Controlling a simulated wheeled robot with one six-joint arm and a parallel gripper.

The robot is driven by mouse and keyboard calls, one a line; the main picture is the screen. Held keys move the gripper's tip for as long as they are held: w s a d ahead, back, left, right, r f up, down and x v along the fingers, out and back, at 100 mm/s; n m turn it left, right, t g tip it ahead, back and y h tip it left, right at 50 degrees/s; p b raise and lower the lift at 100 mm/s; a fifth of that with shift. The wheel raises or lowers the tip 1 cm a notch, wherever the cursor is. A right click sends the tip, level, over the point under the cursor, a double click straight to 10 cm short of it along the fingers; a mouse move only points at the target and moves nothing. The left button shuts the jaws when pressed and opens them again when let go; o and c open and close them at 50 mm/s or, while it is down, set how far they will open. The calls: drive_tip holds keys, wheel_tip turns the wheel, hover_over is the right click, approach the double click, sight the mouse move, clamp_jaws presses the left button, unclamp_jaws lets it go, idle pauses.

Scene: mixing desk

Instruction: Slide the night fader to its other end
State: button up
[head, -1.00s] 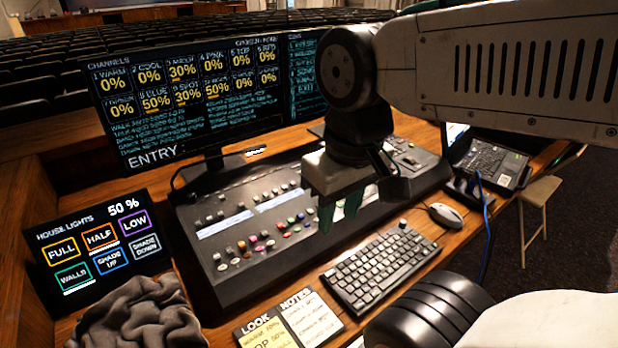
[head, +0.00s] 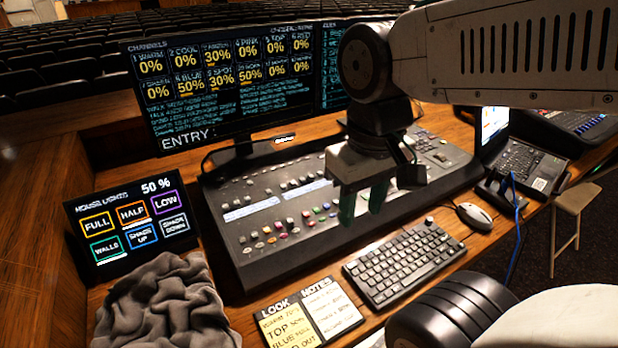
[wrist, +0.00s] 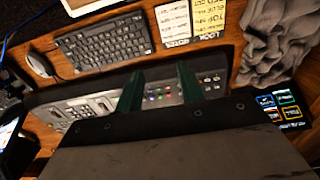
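The mixing desk (head: 300,255) is a long dark console on the wooden table, with rows of small caps and several coloured ones along its front left part. It also shows in the wrist view (wrist: 226,60). The caps are too small to read, so I cannot tell which is the night fader. My gripper (head: 362,203) hangs over the middle of the console. Its two green fingers stand apart with nothing seen between them. In the wrist view the gripper (wrist: 159,88) has its fingers over the console; I cannot tell whether they touch it. The gripper body hides part of the console.
A keyboard (head: 405,262) and mouse (head: 474,216) lie in front of the console. Note cards (head: 308,318), a grey cloth (head: 165,305) and a house lights panel (head: 132,226) are at left.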

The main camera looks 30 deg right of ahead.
drive_tip(key=w+f+m+g, duration=0.2)
drive_tip(key=w+f+m, duration=0.1)
drive_tip(key=w, duration=0.8)
drive_tip(key=m+t, duration=0.1)
drive_tip(key=m, duration=1.2)
hover_over(283, 185)
wheel_tip(283, 185, down, 6)
drive_tip(key=shift+s+f, duration=0.1)
drive_tip(key=shift+m+t, duration=0.3)
drive_tip(key=shift+m, duration=0.4)
drive_tip(key=shift+f+m, duration=0.25)
drive_tip(key=shift+m, duration=0.05)
wheel_tip(283, 185, down, 7)
drive_tip(key=shift+f, duration=0.15)
